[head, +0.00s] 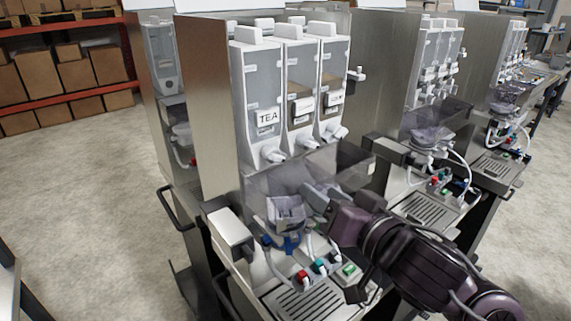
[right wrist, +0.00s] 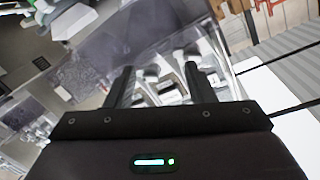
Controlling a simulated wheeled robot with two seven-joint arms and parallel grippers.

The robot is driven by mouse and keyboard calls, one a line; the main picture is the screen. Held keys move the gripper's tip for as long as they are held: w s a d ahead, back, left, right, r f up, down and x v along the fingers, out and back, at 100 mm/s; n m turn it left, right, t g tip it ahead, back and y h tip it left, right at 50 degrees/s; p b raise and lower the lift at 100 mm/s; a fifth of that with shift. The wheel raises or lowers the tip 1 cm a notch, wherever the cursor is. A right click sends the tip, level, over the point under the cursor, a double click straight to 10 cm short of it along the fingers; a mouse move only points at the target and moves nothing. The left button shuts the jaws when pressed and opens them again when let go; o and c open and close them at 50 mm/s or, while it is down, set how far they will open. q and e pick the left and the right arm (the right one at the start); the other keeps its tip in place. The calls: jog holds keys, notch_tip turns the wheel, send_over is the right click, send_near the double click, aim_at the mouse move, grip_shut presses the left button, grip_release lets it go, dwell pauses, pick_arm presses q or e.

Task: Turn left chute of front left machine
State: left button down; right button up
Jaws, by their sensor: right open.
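The front left machine stands in the middle of the head view, with three white canisters side by side. The left canister (head: 264,95) bears a TEA label. Its left chute (head: 273,154) is a white spout at the canister's foot. The middle chute (head: 307,143) and right chute (head: 335,133) sit to its right. My right gripper (head: 312,193) is below and right of the left chute, at the clear cover, apart from the chutes. In the right wrist view the jaws (right wrist: 158,80) are open, with pale parts seen beyond them. My left gripper is not in view.
A clear tinted cover (head: 262,185) spans the machine's front below the chutes. Coloured buttons (head: 302,276) and a drip grate (head: 305,304) lie lower down. More machines (head: 430,75) stand to the right. Open floor (head: 75,200) lies to the left.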

aim_at(281, 158)
jog(key=w+a+r, duration=0.1)
jog(key=a, duration=0.1)
jog(key=w+a+r+y, duration=0.1)
jog(key=w+a, duration=0.1)
jog(key=w+a+r+y, duration=0.1)
jog(key=w+a, duration=0.1)
jog(key=shift+w+a+r+n+p, duration=0.2)
jog(key=shift+a+r+n+p, duration=0.05)
jog(key=shift+a+n+p, duration=0.05)
jog(key=c, duration=1)
